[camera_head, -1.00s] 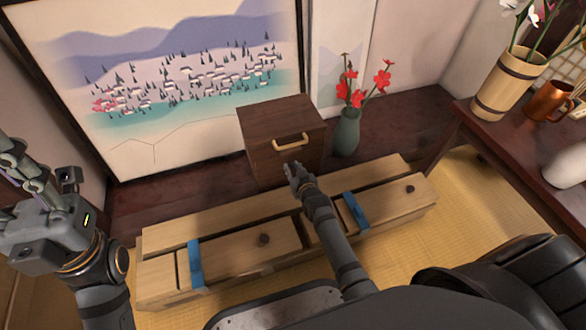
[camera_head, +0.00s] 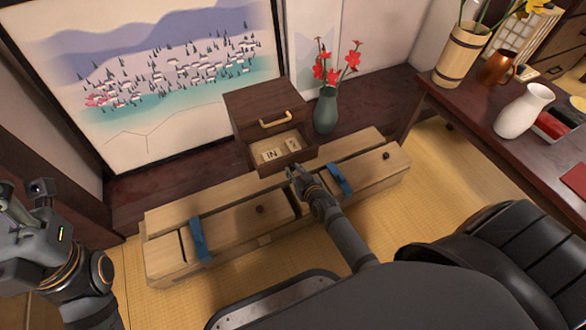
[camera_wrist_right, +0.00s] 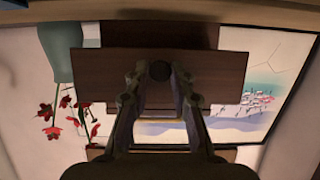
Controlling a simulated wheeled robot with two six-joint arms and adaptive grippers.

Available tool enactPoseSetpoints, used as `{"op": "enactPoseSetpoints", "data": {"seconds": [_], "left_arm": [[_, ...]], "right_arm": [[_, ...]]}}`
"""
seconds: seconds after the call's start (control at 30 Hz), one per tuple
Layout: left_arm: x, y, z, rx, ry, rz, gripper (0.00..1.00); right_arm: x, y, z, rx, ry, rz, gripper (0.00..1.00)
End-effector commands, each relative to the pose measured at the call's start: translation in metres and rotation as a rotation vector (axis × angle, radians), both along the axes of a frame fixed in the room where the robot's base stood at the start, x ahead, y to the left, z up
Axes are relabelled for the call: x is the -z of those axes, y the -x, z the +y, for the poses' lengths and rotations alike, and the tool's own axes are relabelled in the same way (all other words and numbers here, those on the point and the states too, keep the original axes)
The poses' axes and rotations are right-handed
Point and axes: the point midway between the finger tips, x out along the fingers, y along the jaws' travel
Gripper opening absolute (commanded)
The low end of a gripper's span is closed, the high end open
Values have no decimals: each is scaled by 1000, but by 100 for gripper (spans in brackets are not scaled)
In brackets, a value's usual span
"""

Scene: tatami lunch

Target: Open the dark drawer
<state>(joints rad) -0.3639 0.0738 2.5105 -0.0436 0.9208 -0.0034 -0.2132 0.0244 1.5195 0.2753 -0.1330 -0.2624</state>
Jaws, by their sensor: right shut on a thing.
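A small dark wooden cabinet (camera_head: 268,98) stands on the dark ledge in the head view. Its lower dark drawer (camera_head: 304,158) is pulled out, showing a pale inside with two small marked tiles (camera_head: 271,154). My right gripper (camera_head: 294,172) is at the drawer's front.
A long wooden box (camera_head: 240,217) with blue straps lies in front of the cabinet, under my right forearm. A green vase (camera_head: 326,110) with red flowers stands right of the cabinet. A dark table (camera_head: 480,128) with a white jug (camera_head: 521,110) is at the right.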

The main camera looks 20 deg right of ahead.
Motion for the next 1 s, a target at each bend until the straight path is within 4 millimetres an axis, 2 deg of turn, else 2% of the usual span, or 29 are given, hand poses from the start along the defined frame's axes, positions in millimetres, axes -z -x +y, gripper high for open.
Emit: {"op": "enactPoseSetpoints", "data": {"seconds": [0.13,0.17,0.3,0.57,0.67,0.77,1.0], "left_arm": [[1,-1,0,0,0,3,40],[1,-1,0,0,0,3,40],[1,-1,0,-1,-1,3,40],[1,-1,0,-2,2,6,40],[1,-1,0,-2,2,6,40],[1,-1,0,-2,2,5,40],[1,-1,0,-1,1,3,40]], "right_arm": [[0,0,0,0,0,-1,0],[0,0,0,0,0,-1,27],[0,0,0,0,0,-1,45],[0,0,0,0,0,0,45],[-2,7,0,0,-1,1,45],[-8,23,-1,0,1,1,45],[-30,78,-2,0,0,2,45]]}}
